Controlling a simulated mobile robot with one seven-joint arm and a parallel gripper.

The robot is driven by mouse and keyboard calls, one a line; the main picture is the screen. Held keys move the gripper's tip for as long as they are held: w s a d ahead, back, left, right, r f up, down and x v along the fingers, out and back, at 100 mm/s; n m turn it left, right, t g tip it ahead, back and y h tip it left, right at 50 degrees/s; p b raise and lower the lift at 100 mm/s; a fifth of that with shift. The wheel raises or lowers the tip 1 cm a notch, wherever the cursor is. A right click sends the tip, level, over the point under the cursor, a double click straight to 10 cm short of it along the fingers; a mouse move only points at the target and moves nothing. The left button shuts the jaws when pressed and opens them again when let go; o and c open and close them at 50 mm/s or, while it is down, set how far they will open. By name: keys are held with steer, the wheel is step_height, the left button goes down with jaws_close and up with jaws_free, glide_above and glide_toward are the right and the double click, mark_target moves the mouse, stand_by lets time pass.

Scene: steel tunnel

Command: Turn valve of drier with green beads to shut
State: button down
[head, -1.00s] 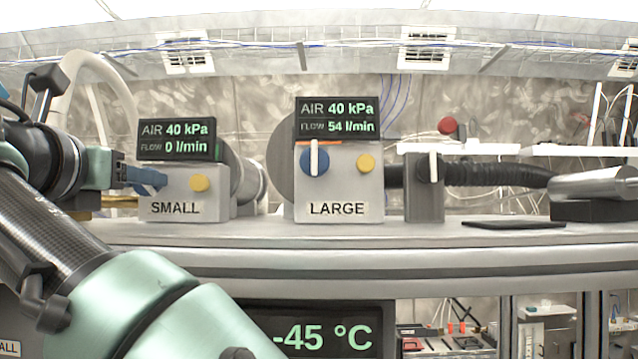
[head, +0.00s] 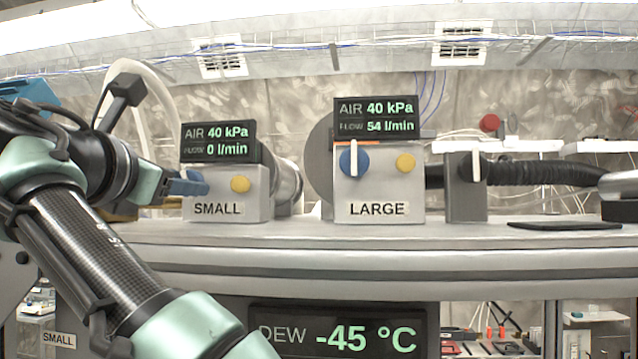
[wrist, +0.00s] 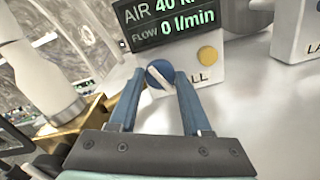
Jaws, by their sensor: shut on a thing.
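My gripper (head: 187,184) is at the front of the box marked SMALL (head: 252,208). In the wrist view its two blue fingers (wrist: 161,78) are shut on a round blue knob (wrist: 157,70) with a white bar. The bar lies slanted. In the head view the fingers hide this knob. The display (head: 218,142) above reads AIR 40 kPa, FLOW 0 l/min. The box marked LARGE (head: 385,190) has its own blue knob (head: 354,161) with an upright white bar; its display (head: 376,118) reads 40 kPa, 54 l/min. I see no green beads in either view.
Each box has a yellow button, on SMALL (head: 240,184) and on LARGE (head: 405,162). A grey block (head: 465,188) with a white handle and a black hose (head: 540,172) stand to the right. A lower display (head: 340,336) reads DEW -45 °C. The shelf front (head: 400,235) is clear.

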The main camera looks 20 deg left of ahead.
steer(key=shift+m, duration=2.2)
steer(key=shift+c, duration=1.8)
jaws_free()
